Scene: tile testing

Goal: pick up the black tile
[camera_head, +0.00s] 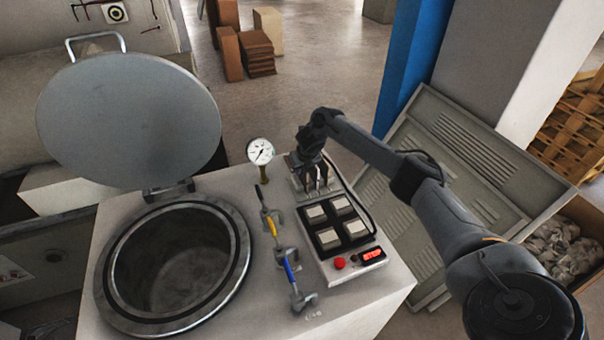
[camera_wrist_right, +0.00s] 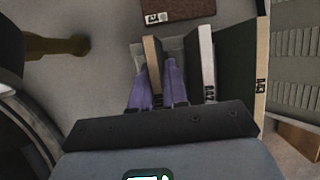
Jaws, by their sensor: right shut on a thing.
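My right gripper (camera_head: 316,176) is over the rack at the far end of the testing device (camera_head: 352,270). In the right wrist view its two purple-grey fingers (camera_wrist_right: 160,85) are shut on an upright tile with a tan edge (camera_wrist_right: 152,62); the colour of its face is hard to tell. To its right stand a tile with a whitish edge (camera_wrist_right: 206,60) and a larger dark, black-looking tile (camera_wrist_right: 236,45) with a pale labelled edge. A brown piece with a label (camera_wrist_right: 180,10) lies beyond. My left gripper is not in view.
An open round vessel (camera_head: 172,262) with a raised lid (camera_head: 128,120) takes up the bench's left. Grey slatted panels (camera_head: 470,150) lean at the right.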

